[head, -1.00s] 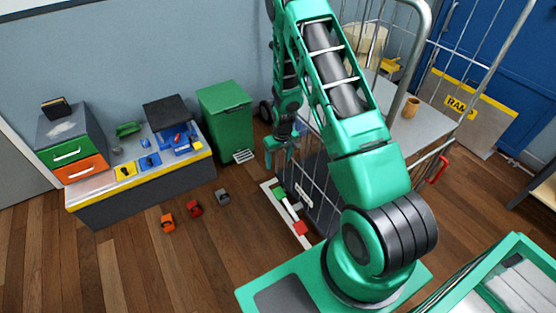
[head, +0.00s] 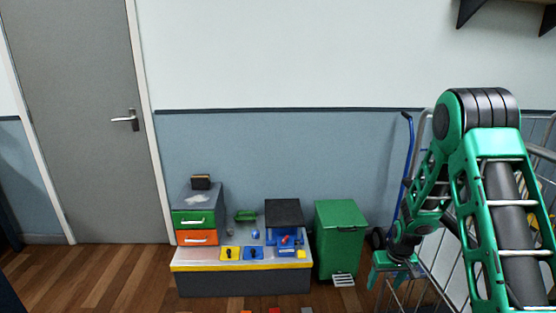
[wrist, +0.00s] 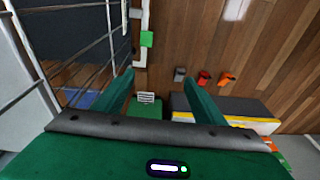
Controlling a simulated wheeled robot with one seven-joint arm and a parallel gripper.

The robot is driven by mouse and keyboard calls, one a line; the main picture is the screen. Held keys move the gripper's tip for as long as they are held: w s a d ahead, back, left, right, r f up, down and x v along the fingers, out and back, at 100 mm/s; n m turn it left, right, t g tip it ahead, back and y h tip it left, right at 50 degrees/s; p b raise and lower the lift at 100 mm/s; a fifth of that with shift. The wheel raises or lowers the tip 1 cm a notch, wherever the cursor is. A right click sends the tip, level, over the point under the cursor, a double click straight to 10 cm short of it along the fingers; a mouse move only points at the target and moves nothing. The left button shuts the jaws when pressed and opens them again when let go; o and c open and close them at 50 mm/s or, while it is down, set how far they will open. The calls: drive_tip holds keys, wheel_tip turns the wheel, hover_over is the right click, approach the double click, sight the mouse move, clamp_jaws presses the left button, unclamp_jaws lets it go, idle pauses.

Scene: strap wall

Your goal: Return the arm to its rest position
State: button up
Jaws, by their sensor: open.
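My gripper (head: 397,262) hangs from my green and black arm at the right of the head view, just right of the green bin (head: 341,238). The arm rises to a bent elbow high at the right, and its upper link runs down out of the frame. In the wrist view my gripper's two green fingers (wrist: 158,82) stand wide apart with nothing between them but floor and the bin's pedal, farther off. The jaws are open and empty.
A wire cage trolley (head: 435,272) stands close behind and right of the arm; its bars (wrist: 75,62) show left of the fingers. A low bench (head: 240,284) with drawers stands left of the bin. Small toy cars (wrist: 203,77) lie on the wooden floor.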

drive_tip(key=s+a+r+t, duration=0.1)
drive_tip(key=s+a+r, duration=0.15)
drive_tip(key=r, duration=0.65)
drive_tip(key=s+a+r, duration=0.2)
drive_tip(key=s+r, duration=0.1)
drive_tip(key=r, duration=0.6)
drive_tip(key=s+a+r+t, duration=0.1)
drive_tip(key=s+a+r, duration=0.2)
drive_tip(key=s+r, duration=0.95)
drive_tip(key=s+d+m+g, duration=0.1)
drive_tip(key=s+d+m, duration=0.1)
drive_tip(key=s, duration=0.4)
drive_tip(key=s+d+m+g, duration=0.1)
drive_tip(key=s+d+m, duration=0.1)
drive_tip(key=s+d, duration=0.3)
drive_tip(key=s+d+f+m+g, duration=0.1)
drive_tip(key=s+d+m+g, duration=0.1)
drive_tip(key=s, duration=0.6)
drive_tip(key=shift+s+d, duration=0.3)
drive_tip(key=shift+d, duration=0.55)
drive_tip(key=shift+w+f, duration=0.3)
drive_tip(key=shift+w, duration=0.3)
